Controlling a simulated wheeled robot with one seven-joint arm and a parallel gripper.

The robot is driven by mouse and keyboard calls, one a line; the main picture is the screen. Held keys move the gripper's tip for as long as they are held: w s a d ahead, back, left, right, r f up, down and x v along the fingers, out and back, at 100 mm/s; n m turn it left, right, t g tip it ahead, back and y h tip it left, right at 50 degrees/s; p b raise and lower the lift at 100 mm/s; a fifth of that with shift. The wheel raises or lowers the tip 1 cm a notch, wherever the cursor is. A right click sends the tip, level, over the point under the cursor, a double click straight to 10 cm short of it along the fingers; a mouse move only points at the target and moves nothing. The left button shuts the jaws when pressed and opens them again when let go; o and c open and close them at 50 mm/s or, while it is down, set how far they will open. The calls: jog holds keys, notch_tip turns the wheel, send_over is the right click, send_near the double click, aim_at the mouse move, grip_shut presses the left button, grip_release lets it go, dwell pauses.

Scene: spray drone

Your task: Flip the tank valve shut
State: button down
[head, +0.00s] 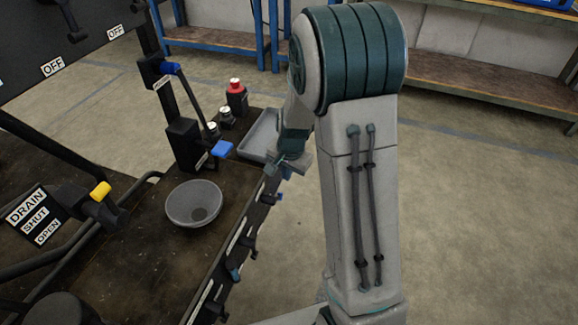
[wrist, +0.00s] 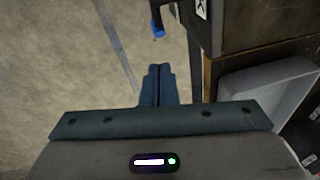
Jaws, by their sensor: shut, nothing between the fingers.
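My gripper (wrist: 160,70) is shut and empty in the wrist view. Its fingertips point toward the table's front edge, over open floor. A dark lever with a blue tip (wrist: 157,30) sticks out ahead of the fingertips, apart from them. Beside it is a white label (wrist: 202,9) whose visible letter looks like K, so this may be the tank valve. In the head view my gripper (head: 285,170) is small and partly hidden by my arm, beyond the table's edge. A small blue tip (head: 280,196) shows near it.
A grey tray (head: 262,135) stands at the table's far corner, close to my gripper.

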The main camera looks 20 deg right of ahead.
aim_at(281, 193)
jog(key=shift+s+a+f+b, duration=0.2)
jog(key=shift+a+f, duration=0.15)
jog(key=shift+f, duration=0.45)
jog(key=shift+s+a+f+b, duration=0.2)
jog(key=shift+a+f, duration=0.15)
jog(key=shift+f, duration=0.4)
jog(key=shift+s+a+f+b, duration=0.2)
jog(key=shift+a+f, duration=0.15)
jog(key=shift+f, duration=0.45)
jog(key=shift+f, duration=0.35)
jog(key=shift+d+r, duration=0.1)
jog(key=d+r+p, duration=0.3)
jog(key=r+p, duration=0.1)
jog(key=r, duration=0.8)
jog(key=shift+w+d+r, duration=0.15)
jog(key=shift+w+r, duration=0.2)
jog(key=shift+w, duration=0.1)
